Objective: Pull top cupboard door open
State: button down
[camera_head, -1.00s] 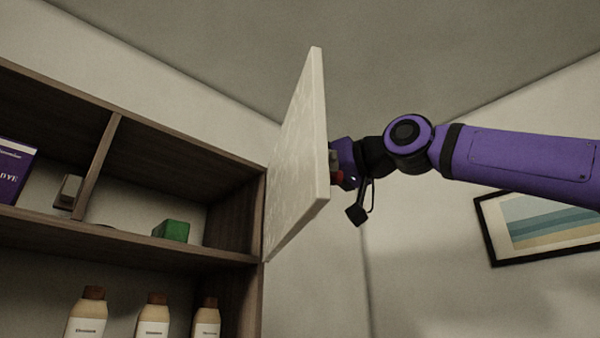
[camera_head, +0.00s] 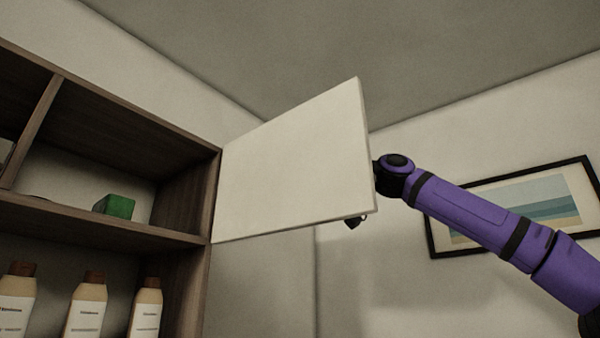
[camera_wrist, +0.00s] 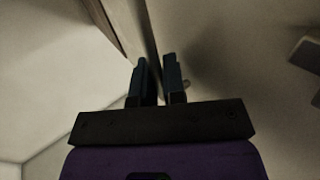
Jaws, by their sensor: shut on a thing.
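The top cupboard door (camera_head: 292,165) is a pale flat panel, swung well out from the cupboard's right side, with its inner face toward the head camera. The exact part between the fingers is too dark to make out.
The dark wood cupboard (camera_head: 120,228) stands open at left. A green block (camera_head: 115,206) sits on its upper shelf, with several brown-capped bottles (camera_head: 86,308) below. A framed picture (camera_head: 520,208) hangs on the wall behind my arm.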

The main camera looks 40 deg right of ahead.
jog(key=shift+w+d, duration=0.35)
jog(key=shift+d, duration=0.45)
jog(key=c, duration=1.2)
grip_release()
jog(key=v, duration=1)
jog(key=shift+s+d, duration=0.25)
jog(key=shift+d, duration=0.05)
